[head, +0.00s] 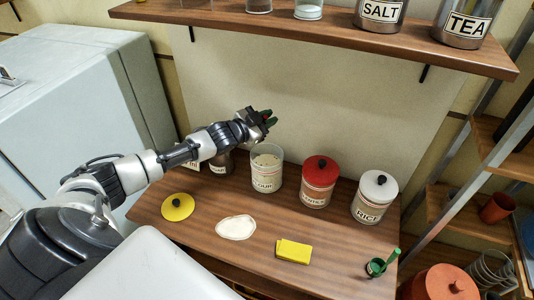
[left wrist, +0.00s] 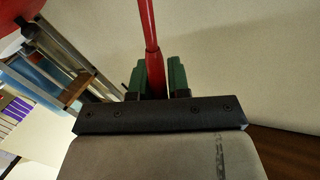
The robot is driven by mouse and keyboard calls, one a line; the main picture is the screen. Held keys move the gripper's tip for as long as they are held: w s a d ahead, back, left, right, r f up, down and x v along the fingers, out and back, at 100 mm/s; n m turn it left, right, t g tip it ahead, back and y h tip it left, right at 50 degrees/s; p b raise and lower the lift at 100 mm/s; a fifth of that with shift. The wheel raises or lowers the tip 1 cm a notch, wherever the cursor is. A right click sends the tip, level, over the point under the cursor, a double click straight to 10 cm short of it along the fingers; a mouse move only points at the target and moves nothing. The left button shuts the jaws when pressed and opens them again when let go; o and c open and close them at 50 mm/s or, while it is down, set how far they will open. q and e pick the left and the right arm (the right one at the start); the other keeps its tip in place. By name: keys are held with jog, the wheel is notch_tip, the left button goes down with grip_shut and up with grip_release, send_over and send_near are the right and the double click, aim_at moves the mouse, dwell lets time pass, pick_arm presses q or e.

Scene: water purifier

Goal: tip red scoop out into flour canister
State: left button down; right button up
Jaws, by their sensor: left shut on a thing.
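The flour canister (head: 265,176) is clear, open at the top, and holds pale flour; part of its label shows. My left gripper (head: 268,118) is above and slightly behind its rim, apart from it. In the left wrist view, the green fingers (left wrist: 157,77) are shut on the red scoop's handle (left wrist: 152,40), which runs up out of the picture. In the head view only a speck of red shows at the fingers, so the scoop's bowl and its contents are hidden. My right gripper is not in view.
Red-lidded (head: 319,182) and white-lidded rice (head: 374,198) canisters stand right of the flour. A shelf (head: 300,29) overhangs behind.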

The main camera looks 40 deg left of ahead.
pick_arm(q)
jog(key=shift+s+d+r, duration=0.15)
jog(key=shift+d+r, duration=0.05)
jog(key=shift+d, duration=0.35)
jog(key=shift+m, duration=0.3)
jog(key=shift+d+f+m, duration=0.2)
jog(key=shift+d+m, duration=0.1)
jog(key=shift+d, duration=0.5)
jog(key=shift+d+p, duration=0.2)
jog(key=shift+p, duration=0.1)
jog(key=shift+s+d+f+m, duration=0.1)
jog(key=shift+d+f+m, duration=0.25)
jog(key=shift+d, duration=0.45)
